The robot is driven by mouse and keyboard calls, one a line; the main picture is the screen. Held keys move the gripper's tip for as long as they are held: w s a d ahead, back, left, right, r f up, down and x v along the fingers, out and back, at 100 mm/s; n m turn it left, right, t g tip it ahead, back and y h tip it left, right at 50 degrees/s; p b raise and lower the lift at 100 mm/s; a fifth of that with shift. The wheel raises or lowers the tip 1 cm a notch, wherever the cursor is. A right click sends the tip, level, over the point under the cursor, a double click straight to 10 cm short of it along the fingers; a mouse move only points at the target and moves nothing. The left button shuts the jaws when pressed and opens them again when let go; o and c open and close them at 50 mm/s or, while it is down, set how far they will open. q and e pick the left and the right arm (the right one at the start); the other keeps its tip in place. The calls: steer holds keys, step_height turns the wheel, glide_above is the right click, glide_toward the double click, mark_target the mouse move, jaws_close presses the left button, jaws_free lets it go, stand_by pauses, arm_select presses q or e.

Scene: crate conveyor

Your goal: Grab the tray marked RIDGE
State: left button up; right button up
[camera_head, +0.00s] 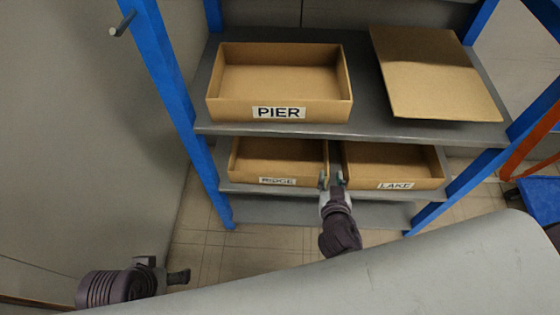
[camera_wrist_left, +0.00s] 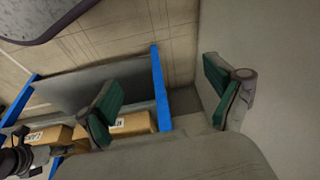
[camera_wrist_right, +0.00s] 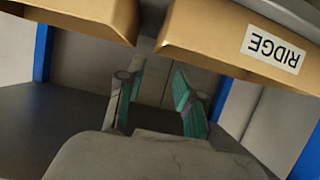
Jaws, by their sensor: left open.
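The RIDGE tray (camera_head: 240,172), an open tan box with a white label, sits on the left of the middle shelf. Its label reads clearly, upside down, in the right wrist view (camera_wrist_right: 222,40). My right gripper (camera_head: 332,180) is at the gap between the RIDGE tray and the LAKE tray, by RIDGE's front right corner. Its fingers are apart and empty (camera_wrist_right: 155,85), roughly in line with that corner; contact is not clear. My left gripper (camera_head: 170,274) is low at the left, away from the shelves, open and empty in the left wrist view (camera_wrist_left: 163,92).
The LAKE tray (camera_head: 440,170) is right of RIDGE. The PIER tray (camera_head: 228,114) stands on the shelf above (camera_head: 400,131), beside a tan board-like piece (camera_head: 430,75). A blue post (camera_head: 170,80) bounds the rack's left side, near a grey wall (camera_head: 80,120).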

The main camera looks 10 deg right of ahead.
glide_toward(327, 150)
steer(key=x, duration=0.2)
steer(key=shift+w+f+b, duration=0.15)
steer(key=shift+f+b, duration=0.2)
steer(key=shift+x, duration=1.1)
steer(key=b+x, duration=0.1)
steer(key=x, duration=0.4)
steer(key=shift+w+d+r, duration=0.1)
steer(key=shift+w+d, duration=0.1)
steer(key=shift+w, duration=0.15)
arm_select(q)
steer(key=w+d+r+t+h, duration=0.1)
steer(key=w+d+t, duration=0.1)
steer(key=w+t, duration=0.2)
steer(key=w, duration=0.3)
steer(key=shift+r, duration=0.3)
arm_select(e)
jaws_close()
